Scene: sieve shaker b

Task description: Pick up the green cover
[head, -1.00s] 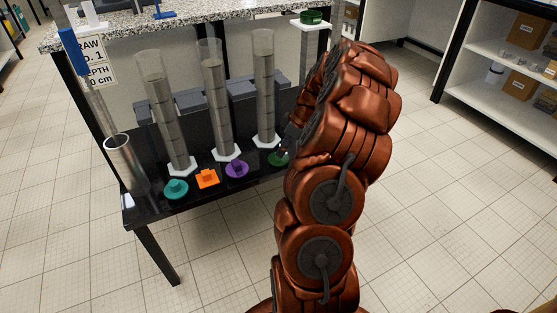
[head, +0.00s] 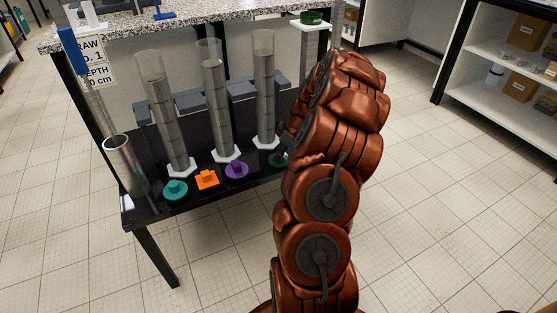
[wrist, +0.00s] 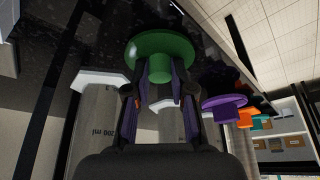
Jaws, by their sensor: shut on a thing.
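The green cover (wrist: 165,46) is a round disc with a stubby knob, seen close up in the wrist view. I cannot tell whether the disc still touches the shelf. The gripper is mostly hidden behind my arm in the head view.
Purple (head: 237,169), orange (head: 207,179) and teal (head: 175,189) covers lie to the left on the black shelf (head: 150,209). Clear cylinders (head: 219,110) stand close behind. A green dish (head: 312,17) sits on a white stand.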

